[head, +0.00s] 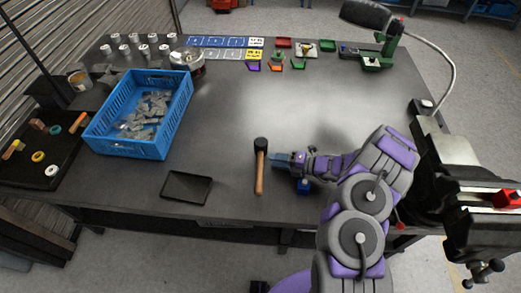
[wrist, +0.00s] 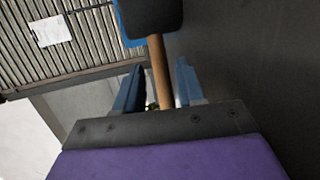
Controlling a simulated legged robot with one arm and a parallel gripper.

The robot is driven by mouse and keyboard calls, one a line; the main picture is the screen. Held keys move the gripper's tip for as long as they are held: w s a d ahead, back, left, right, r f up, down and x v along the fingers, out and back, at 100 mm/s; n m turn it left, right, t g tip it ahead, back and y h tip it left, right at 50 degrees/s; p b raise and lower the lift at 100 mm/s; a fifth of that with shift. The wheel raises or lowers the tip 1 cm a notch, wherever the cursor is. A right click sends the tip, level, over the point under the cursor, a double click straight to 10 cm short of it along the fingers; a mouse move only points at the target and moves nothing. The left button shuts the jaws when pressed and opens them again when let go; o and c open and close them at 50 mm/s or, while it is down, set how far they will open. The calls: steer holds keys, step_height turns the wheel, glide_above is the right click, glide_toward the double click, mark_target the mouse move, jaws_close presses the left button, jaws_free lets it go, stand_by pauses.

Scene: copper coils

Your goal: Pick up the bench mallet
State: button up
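The bench mallet has a black head and a brown wooden handle (head: 260,177). It lies on the grey bench near its front edge, with the head toward the back. My gripper (head: 274,158) reaches in from the right, its tips just right of the mallet near the head. In the wrist view the mallet's dark head (wrist: 150,16) is at the top, and the handle runs down between my two blue fingers (wrist: 160,72). The fingers are spread, with a gap on each side of the handle. I cannot tell how deep the handle sits between them.
A black tablet-like plate (head: 186,187) lies left of the mallet. A blue crate (head: 125,147) of metal pieces stands further left. A small blue object (head: 304,186) sits under my arm. A large vise (head: 455,165) is at the right. The bench middle is clear.

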mark_target(266, 164)
steer(key=shift+b+x, duration=0.85)
steer(key=shift+x, duration=1.45)
steer(key=shift+w, duration=0.1)
jaws_close()
